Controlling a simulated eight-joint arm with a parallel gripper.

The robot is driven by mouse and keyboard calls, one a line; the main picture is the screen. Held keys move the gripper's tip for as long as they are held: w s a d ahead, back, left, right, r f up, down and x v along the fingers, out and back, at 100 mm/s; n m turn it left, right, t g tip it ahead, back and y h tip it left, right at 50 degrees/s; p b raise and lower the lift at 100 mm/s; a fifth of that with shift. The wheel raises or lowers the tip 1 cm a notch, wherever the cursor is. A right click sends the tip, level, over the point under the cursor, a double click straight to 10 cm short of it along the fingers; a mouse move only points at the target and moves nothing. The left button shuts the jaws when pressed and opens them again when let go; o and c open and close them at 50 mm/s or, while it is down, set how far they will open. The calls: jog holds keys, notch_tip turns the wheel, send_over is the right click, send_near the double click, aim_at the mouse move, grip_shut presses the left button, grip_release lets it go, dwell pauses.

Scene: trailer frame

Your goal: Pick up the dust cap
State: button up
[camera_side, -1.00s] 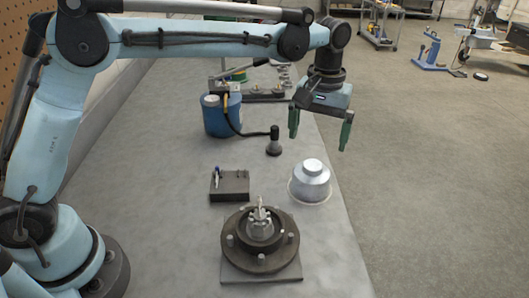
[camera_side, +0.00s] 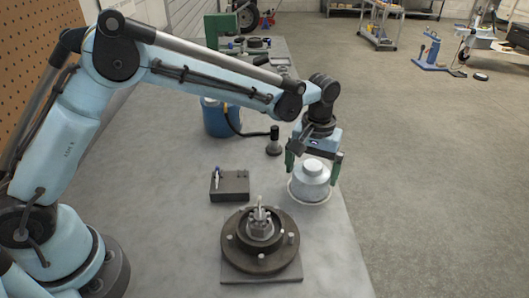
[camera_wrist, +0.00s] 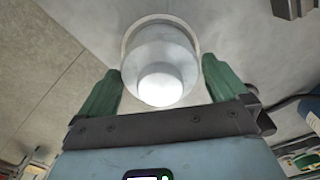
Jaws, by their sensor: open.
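The dust cap (camera_side: 311,183) is a silver stepped cylinder with a narrower round top. It stands upright on a pale round ring on the grey bench. My gripper (camera_side: 312,176) is over it, with its green fingers apart, one on each side of the cap. I cannot tell whether either finger touches the cap.
A dark wheel hub (camera_side: 260,240) with studs stands on a plate in front of the cap. A dark block with a pen (camera_side: 229,185) is to the left. A blue canister (camera_side: 219,118) and a black hose end (camera_side: 274,141) are behind. The bench's right edge is near the cap.

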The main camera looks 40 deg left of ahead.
aim_at(313, 166)
jog(key=c, duration=0.7)
jog(key=shift+r, duration=0.15)
jog(key=shift+r, duration=0.25)
notch_tip(313, 166, up, 4)
jog(key=shift+s+d+f, duration=0.1)
jog(key=s+d+r, duration=0.6)
jog(key=s+d, duration=0.1)
jog(key=s, duration=0.2)
jog(key=s+a+r, duration=0.4)
jog(key=s+a, duration=0.1)
jog(key=s, duration=0.6)
jog(key=shift+w+f, duration=0.2)
jog(key=shift+f, duration=3.05)
